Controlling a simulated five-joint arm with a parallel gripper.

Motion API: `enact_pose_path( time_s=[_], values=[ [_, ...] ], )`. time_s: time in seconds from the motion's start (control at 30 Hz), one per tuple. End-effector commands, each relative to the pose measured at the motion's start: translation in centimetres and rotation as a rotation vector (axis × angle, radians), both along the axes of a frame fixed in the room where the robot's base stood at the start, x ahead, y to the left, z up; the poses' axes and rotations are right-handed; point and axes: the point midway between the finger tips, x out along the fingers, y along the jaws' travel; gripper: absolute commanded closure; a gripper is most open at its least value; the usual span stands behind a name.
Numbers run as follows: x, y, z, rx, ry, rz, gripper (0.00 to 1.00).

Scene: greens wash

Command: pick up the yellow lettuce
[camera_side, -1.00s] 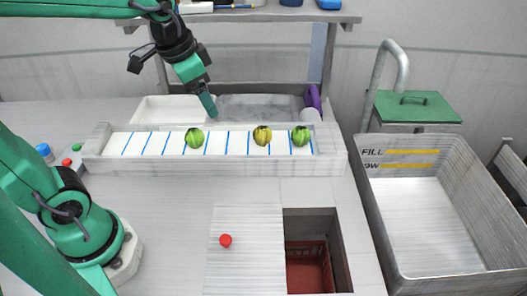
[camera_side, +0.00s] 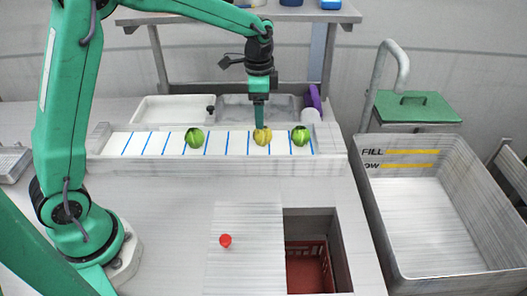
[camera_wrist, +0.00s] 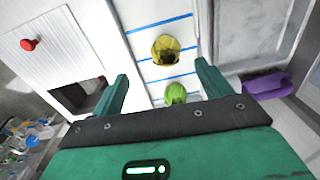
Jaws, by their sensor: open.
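The yellow lettuce (camera_side: 262,136) sits on the white, blue-striped belt between two green lettuces, the left one (camera_side: 194,138) and the right one (camera_side: 300,136). My gripper (camera_side: 261,126) points down directly at the yellow lettuce in the side view, its fingers overlapping the lettuce's top. One green lettuce (camera_wrist: 176,93) shows nearer, between the fingers in the picture. Whether the fingertips touch the yellow lettuce is unclear.
The belt (camera_side: 230,150) has raised grey side rails. Behind it are a white tray (camera_side: 172,108) and a grey basin. A purple object (camera_side: 315,97) stands at the right end. A red knob (camera_side: 225,241) and an opening with a red crate (camera_side: 306,268) lie in front. A large bin (camera_side: 440,220) stands right.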

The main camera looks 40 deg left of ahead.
Motion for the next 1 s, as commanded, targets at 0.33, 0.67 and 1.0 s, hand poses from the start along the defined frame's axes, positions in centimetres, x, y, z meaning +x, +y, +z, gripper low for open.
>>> enact_pose_path(
  time_s=[0.33, 0.67, 1.0],
  values=[
    [1.1, -0.1, -1.6, 0.001, 0.025, -0.045, 0.22],
    [1.1, -0.1, -3.5, 0.001, 0.026, -0.043, 0.22],
    [1.1, 0.0, -4.4, 0.002, 0.025, -0.043, 0.22]
  ],
)
